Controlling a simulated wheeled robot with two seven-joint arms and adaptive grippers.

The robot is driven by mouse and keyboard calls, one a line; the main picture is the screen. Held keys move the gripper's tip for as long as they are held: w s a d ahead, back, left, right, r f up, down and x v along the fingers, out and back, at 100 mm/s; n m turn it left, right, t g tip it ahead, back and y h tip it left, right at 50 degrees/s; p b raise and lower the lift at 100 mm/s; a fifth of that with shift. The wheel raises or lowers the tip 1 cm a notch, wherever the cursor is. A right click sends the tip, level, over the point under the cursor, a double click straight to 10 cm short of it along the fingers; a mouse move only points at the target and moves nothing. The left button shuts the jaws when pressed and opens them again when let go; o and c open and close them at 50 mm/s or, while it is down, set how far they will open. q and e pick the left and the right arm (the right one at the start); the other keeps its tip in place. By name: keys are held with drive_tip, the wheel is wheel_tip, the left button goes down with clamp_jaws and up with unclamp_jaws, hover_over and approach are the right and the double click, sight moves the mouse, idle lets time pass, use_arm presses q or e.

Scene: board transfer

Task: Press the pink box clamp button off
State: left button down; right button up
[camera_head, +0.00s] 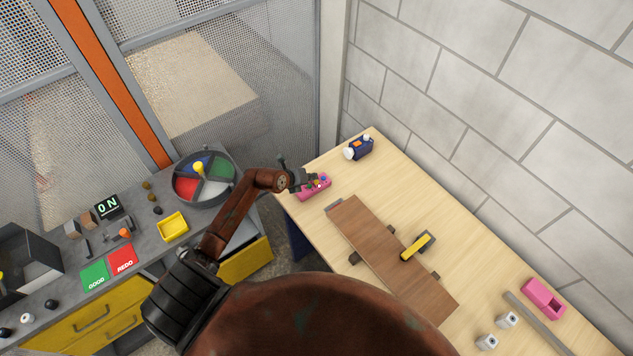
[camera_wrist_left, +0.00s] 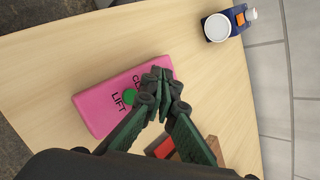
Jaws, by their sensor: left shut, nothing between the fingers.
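The pink button box (camera_head: 315,192) sits at the far left corner of the wooden table. In the left wrist view the pink box (camera_wrist_left: 95,103) shows a green button and the word LIFT, and the start of a second label, "CL". My left gripper (camera_head: 304,181) is over the box; it also shows in the left wrist view (camera_wrist_left: 158,78). Its fingers are shut and empty, with the tips over the box's right part. They hide the rest of the second label and any clamp button there. I cannot tell whether the tips touch. My right gripper is not in view.
A blue device (camera_head: 359,148) stands behind the box. A brown board (camera_head: 378,243) with a yellow-handled tool (camera_head: 417,246) lies to the right. A pink tray-like piece (camera_head: 543,297) is at far right. A grey bench with a divided round tray (camera_head: 235,182) stands left.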

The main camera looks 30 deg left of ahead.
use_arm(q)
drive_tip(key=shift+f, duration=0.2)
drive_tip(key=shift+f, duration=0.4)
idle(0.7)
drive_tip(key=shift+r+p, duration=0.55)
drive_tip(key=shift+r, duration=0.05)
wheel_tip(320, 180, up, 6)
drive_tip(key=p, duration=0.6)
